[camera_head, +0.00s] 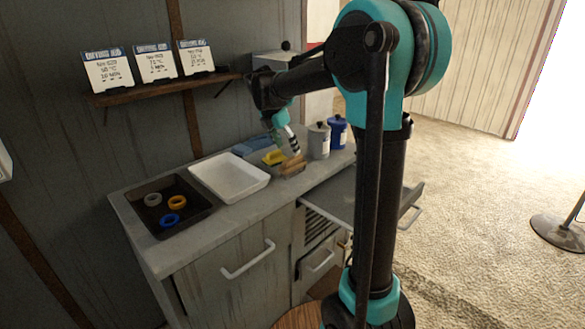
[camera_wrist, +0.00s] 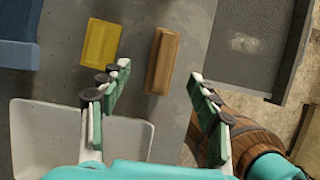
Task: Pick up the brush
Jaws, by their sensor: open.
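The brush appears to be the brown wooden block (camera_head: 293,162) on the counter, right of the white tray; its bristles cannot be made out. In the wrist view the brush (camera_wrist: 162,62) lies lengthwise between and just beyond the fingertips. My gripper (camera_head: 288,141) is above the counter near the brush, pointing down. In the wrist view my gripper (camera_wrist: 158,76) is open, with one finger on each side of the brush's line and nothing held. Whether a finger touches the brush cannot be told.
A yellow block (camera_wrist: 101,44) lies close left of the brush. A white tray (camera_head: 229,170), a blue item (camera_head: 250,146) and a black tray with rings (camera_head: 150,227) are on the counter. Grey (camera_head: 319,141) and blue (camera_head: 338,132) canisters stand behind. An open drawer (camera_head: 362,192) juts out.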

